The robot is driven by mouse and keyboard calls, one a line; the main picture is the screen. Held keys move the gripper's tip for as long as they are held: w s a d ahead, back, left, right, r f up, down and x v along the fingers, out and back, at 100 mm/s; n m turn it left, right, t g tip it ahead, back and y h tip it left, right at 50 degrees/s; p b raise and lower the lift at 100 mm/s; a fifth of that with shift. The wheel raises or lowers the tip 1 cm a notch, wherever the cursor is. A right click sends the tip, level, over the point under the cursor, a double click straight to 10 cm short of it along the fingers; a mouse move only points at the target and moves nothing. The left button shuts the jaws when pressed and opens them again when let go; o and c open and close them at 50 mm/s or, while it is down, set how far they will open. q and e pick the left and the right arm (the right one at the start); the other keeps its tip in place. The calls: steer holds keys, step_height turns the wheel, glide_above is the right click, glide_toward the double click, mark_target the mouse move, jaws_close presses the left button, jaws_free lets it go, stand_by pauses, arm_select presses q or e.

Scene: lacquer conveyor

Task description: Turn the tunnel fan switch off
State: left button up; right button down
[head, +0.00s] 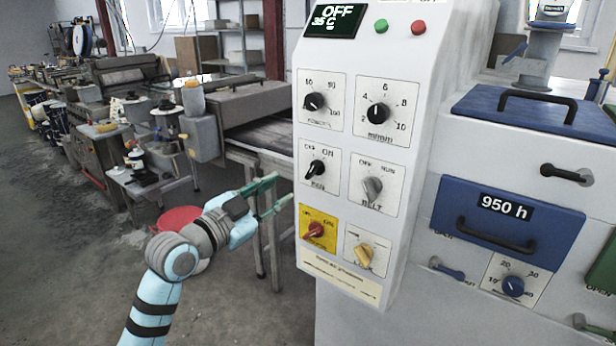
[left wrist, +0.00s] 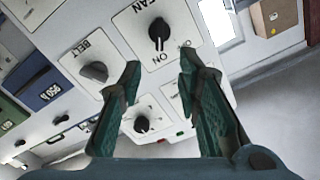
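The fan switch (head: 316,168) is a black knob on a white plate marked OFF and ON, on the left side of the control panel (head: 345,150). In the left wrist view the knob (left wrist: 159,31) sits at the top centre, beside the word FAN, and its white mark points toward ON. My left gripper (head: 281,190) is open and empty, in front of the panel's left edge, slightly below and left of the fan switch. Its two fingers (left wrist: 160,78) show apart in the left wrist view, with the knob beyond their tips and not touched. My right gripper is not in view.
Close around are the belt knob (head: 373,188), a red knob on yellow (head: 314,231), a cream knob (head: 363,255) and two dials above. The display (head: 325,28) reads OFF and 35 C. A conveyor line runs back left.

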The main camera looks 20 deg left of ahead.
mark_target(311, 172)
arm_select(q)
steer(key=x, duration=1.1)
steer(key=shift+w, duration=0.4)
steer(key=shift+d+f, duration=0.1)
jaws_close()
